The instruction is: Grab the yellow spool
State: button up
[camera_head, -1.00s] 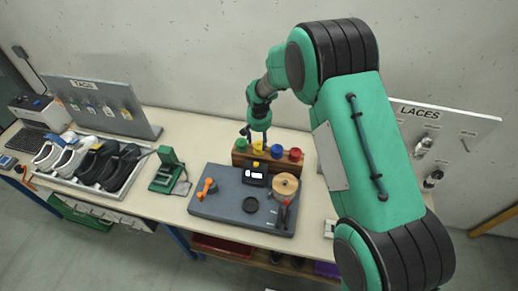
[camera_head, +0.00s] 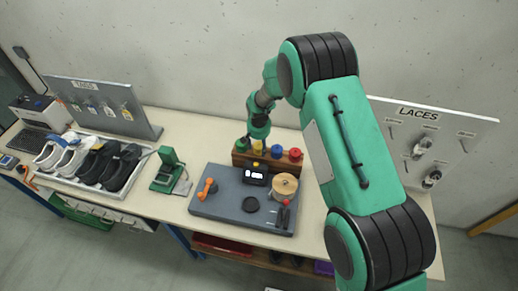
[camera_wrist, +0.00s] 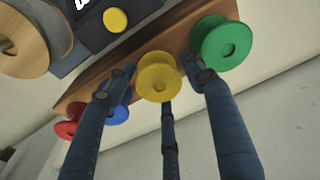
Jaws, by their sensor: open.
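The yellow spool (camera_wrist: 159,77) sits on the wooden rack (camera_wrist: 135,42) between the green spool (camera_wrist: 222,43) and the blue spool (camera_wrist: 116,113). My gripper (camera_wrist: 160,72) is open in the wrist view, with one finger on each side of the yellow spool and a third finger below it. I cannot tell whether any finger touches it. The left finger partly covers the blue spool. The red spool (camera_wrist: 67,129) is farther left. In the head view, my gripper (camera_head: 255,143) is over the rack (camera_head: 268,161) and hides most of the yellow spool.
A grey mat (camera_head: 222,204) in front of the rack bears an orange-handled tool (camera_head: 207,188), a black display device (camera_head: 255,176) and a tan roll (camera_head: 284,186). The green spool and the blue spool closely flank the gripper. A wall stands behind the table.

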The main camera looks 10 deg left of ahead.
aim_at(259, 145)
dwell(0.4)
jog(key=c, duration=0.9)
jog(key=shift+r, duration=0.15)
jog(key=shift+r, duration=0.75)
jog(key=shift+s+d+r+b, duration=0.1)
jog(key=shift+r+b, duration=0.45)
jog(key=shift+r, duration=0.4)
jog(key=s+d+b, duration=0.1)
jog(key=s+d, duration=0.2)
jog(key=s, duration=0.4)
jog(key=s+d+r+b, duration=0.1)
jog(key=s+d, duration=0.3)
jog(key=s, duration=0.3)
jog(key=shift+d+r, duration=0.15)
jog(key=shift+r, duration=0.05)
